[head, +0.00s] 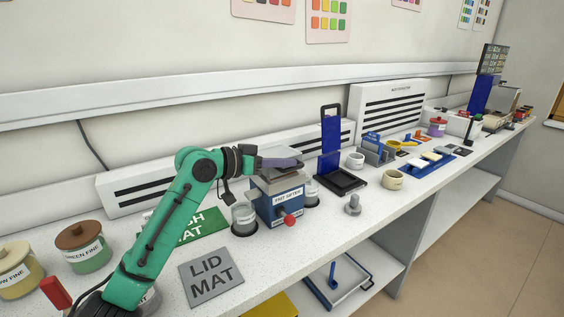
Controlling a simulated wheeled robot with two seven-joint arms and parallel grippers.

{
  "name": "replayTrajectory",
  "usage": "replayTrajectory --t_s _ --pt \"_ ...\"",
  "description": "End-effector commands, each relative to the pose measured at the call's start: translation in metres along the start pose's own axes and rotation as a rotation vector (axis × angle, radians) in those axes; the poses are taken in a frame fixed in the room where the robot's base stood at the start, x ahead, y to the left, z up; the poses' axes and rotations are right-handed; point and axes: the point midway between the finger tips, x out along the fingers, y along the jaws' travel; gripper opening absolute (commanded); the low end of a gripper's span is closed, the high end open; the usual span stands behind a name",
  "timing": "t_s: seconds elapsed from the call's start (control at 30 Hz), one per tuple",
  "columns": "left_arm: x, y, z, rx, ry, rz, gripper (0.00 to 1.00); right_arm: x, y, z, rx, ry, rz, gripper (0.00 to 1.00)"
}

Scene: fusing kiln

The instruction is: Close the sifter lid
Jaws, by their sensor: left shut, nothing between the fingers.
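The frit sifter (279,206) is a blue box with a white label and a red knob on its front, standing on the bench in the middle of the head view. Its grey lid (278,180) lies over the top of the box; whether it is fully down I cannot tell. My left gripper (296,163) is shut and empty, reaching over the lid from the left. Whether it touches the lid is unclear. My right gripper is not in view.
A grey lid mat (211,276) lies in front of the sifter, and a green mat (205,228) is partly behind my arm. Lidded jars (84,247) stand at left. A blue upright stand (331,146) and a white cup (392,180) are to the right.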

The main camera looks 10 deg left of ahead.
Motion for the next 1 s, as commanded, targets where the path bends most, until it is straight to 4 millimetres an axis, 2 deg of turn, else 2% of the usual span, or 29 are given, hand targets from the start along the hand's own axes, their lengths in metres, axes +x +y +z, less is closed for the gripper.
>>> replayTrajectory --t_s 0.2,0.77,0.87,1.0 --pt "0.003 0.0 0.01 0.06 -0.001 -0.015 0.0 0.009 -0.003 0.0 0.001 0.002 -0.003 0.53" --pt "0.003 0.0 0.011 0.075 0.0 -0.018 0.0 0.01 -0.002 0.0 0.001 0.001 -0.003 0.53" --pt "-0.002 0.0 0.011 0.075 0.001 -0.019 0.0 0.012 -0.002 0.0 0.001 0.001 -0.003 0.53" --pt "-0.021 -0.001 0.013 0.076 0.001 -0.022 0.0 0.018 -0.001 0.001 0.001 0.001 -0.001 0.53"
